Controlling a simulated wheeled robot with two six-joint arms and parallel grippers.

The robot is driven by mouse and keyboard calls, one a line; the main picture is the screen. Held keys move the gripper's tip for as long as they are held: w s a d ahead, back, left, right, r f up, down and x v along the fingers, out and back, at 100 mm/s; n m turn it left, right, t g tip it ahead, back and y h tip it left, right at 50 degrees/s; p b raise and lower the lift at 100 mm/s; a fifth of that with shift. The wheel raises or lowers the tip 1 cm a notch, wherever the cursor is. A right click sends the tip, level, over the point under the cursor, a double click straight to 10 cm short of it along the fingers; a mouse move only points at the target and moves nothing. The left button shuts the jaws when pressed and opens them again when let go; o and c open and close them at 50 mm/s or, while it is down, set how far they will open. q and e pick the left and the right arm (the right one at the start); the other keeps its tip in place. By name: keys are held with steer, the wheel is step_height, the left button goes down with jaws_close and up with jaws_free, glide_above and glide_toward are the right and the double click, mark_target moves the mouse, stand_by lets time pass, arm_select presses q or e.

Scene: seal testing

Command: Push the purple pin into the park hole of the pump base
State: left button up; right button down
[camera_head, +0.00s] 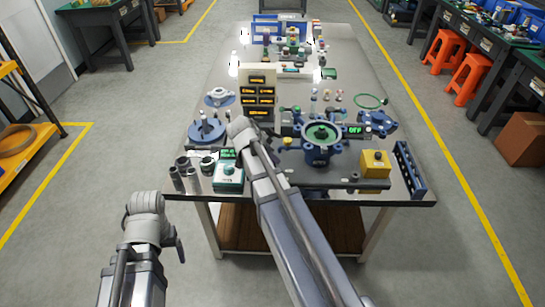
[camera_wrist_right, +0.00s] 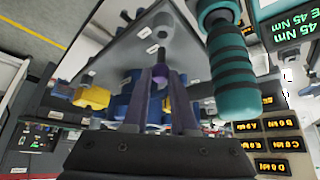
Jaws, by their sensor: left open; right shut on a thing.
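My right gripper (camera_wrist_right: 165,78) is shut on the purple pin (camera_wrist_right: 160,71), which shows between its two fingers in the right wrist view. The pin's far end is hard to make out. In the head view my right wrist hides this gripper and the pin. A blue body with a green ring on top (camera_head: 321,153) stands right of that wrist, and a round blue base with upright posts (camera_head: 207,132) stands left of it. I cannot tell for certain which is the pump base, and no park hole can be made out. My left gripper (camera_head: 179,246) is open, low beside the table's front left.
A teal-handled tool (camera_wrist_right: 229,75) hangs close to the right of my right gripper. A panel of lit displays (camera_head: 260,92), a yellow box (camera_head: 375,163), a teal meter (camera_head: 229,176) and dark cylinders (camera_head: 186,174) crowd the table (camera_head: 222,63). Bare metal shows at the table's right side.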

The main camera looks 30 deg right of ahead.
steer(key=shift+f+b, duration=0.95)
steer(key=shift+f, duration=0.15)
steer(key=shift+f, duration=0.15)
steer(key=shift+f+b, duration=0.5)
steer(key=shift+b, duration=0.2)
steer(key=shift+f+b, duration=1)
stand_by(1.0)
steer(key=c, duration=0.6)
jaws_free()
steer(key=shift+c, duration=0.2)
step_height(320, 180, up, 9)
steer(key=p, duration=0.9)
steer(key=shift+r, duration=0.1)
